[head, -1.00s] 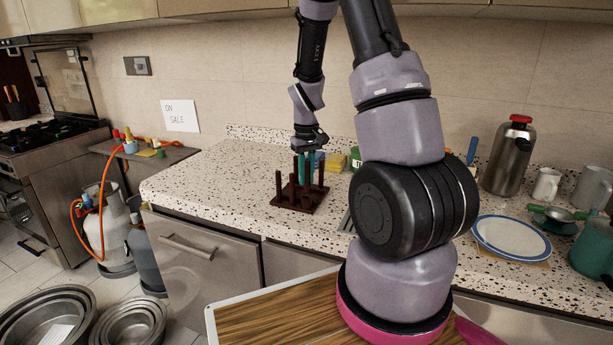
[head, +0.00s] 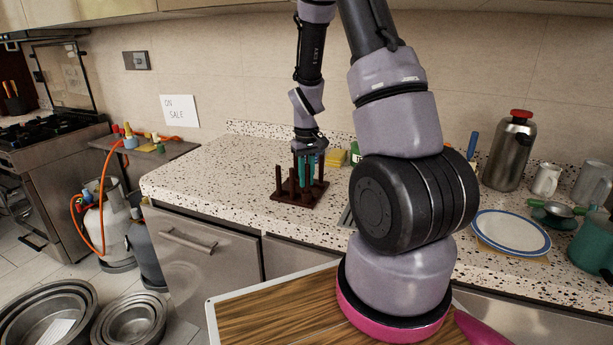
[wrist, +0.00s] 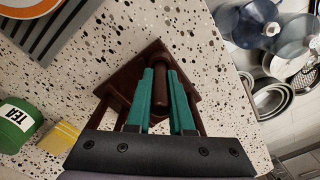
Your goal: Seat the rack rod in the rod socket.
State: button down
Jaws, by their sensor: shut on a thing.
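The dark brown rack (head: 302,200) stands on the speckled counter, with several upright rods on its square base. My gripper (head: 306,183) points down over the rack, its teal fingers among the rods. In the wrist view, my gripper (wrist: 163,78) is shut on the brown rack rod (wrist: 161,90), which shows between the two fingers. The rack base (wrist: 150,55) shows behind it as a brown corner. The rod socket is hidden by the fingers and rods, and I cannot tell whether the rod's lower end is in it.
Yellow sponges (head: 336,159) and a green TEA tin (wrist: 17,122) are close by the rack. A blue-rimmed plate (head: 511,233) and a steel flask (head: 509,153) stand farther right. The counter left of the rack is clear.

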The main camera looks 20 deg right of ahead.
jog(key=shift+f, duration=0.85)
jog(key=c, duration=0.7)
grip_release()
notch_tip(320, 180, up, 11)
jog(key=shift+f, duration=0.15)
